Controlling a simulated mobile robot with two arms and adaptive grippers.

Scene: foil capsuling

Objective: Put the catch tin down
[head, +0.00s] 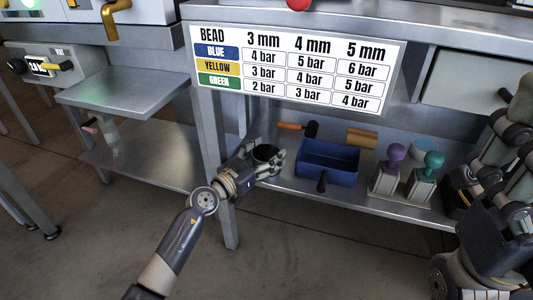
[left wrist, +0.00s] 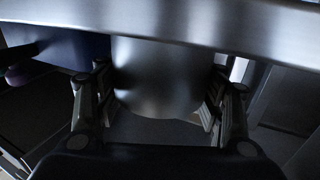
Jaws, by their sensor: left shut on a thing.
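The catch tin (head: 265,153) is a small round metal cup with a dark opening, upright at the left end of the lower shelf. My left gripper (head: 269,163) is shut around it from the front left. In the left wrist view the tin's smooth grey side (left wrist: 158,75) sits between the two fingers (left wrist: 158,108), with pads close on both sides. I cannot tell whether its base touches the shelf. Links of my right arm show at the right edge of the head view, but no right fingertips can be made out.
The lower shelf (head: 345,198) also holds a blue bin (head: 328,177), an orange-handled tool (head: 291,126), a tan block (head: 361,138), and purple (head: 396,152) and teal (head: 433,159) knobbed stamps. A bead chart (head: 295,70) hangs above. A table leg (head: 212,140) stands just left of the gripper.

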